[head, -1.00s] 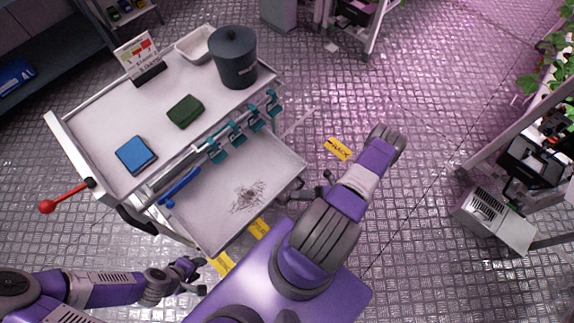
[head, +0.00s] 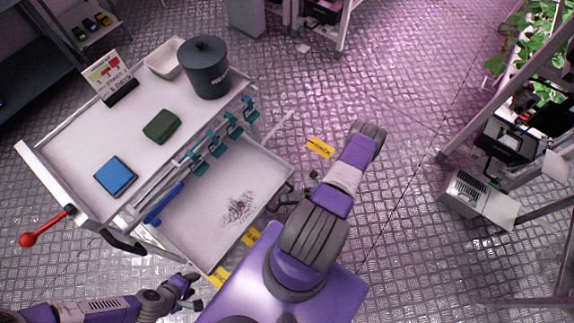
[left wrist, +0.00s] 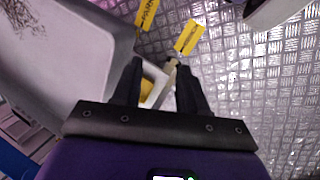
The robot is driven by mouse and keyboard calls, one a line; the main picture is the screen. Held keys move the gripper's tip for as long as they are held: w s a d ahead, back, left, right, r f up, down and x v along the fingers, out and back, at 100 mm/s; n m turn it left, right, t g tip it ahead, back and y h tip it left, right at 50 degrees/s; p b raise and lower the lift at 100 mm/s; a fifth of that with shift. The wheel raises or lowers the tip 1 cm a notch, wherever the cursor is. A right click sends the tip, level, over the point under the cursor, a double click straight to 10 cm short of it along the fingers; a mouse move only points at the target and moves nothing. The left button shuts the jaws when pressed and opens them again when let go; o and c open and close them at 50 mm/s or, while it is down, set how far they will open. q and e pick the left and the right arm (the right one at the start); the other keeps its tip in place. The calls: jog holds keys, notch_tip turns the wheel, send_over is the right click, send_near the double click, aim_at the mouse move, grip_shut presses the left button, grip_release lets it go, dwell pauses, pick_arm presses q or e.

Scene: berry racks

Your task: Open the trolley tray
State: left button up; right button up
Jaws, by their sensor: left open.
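The trolley tray (head: 190,235) is a pale shallow drawer, sticking well out from under the white trolley top (head: 130,155). Dark scribble-like debris (head: 238,208) and a blue bar (head: 165,203) show at it. My left gripper (head: 192,290) is at the tray's front left corner. In the left wrist view its fingers (left wrist: 160,85) are apart, with a pale bracket-like piece between them; contact is unclear. The tray's wall (left wrist: 115,70) is to the left there. My right gripper (head: 284,194) is beside the tray's front right corner; its jaws are too small to read.
The trolley top holds a dark pot (head: 206,72), white bin (head: 164,60), green block (head: 162,126), blue block (head: 116,176) and sign (head: 107,75). Teal clips (head: 215,145) line its edge. A red-knobbed lever (head: 30,240) sticks out left. Floor right of the tray is open.

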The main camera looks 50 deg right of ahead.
jog(key=r+v, duration=0.1)
jog(key=v, duration=0.6)
jog(key=shift+s+d+f, duration=0.15)
jog(key=shift+d+f, duration=0.05)
jog(key=shift+f, duration=0.3)
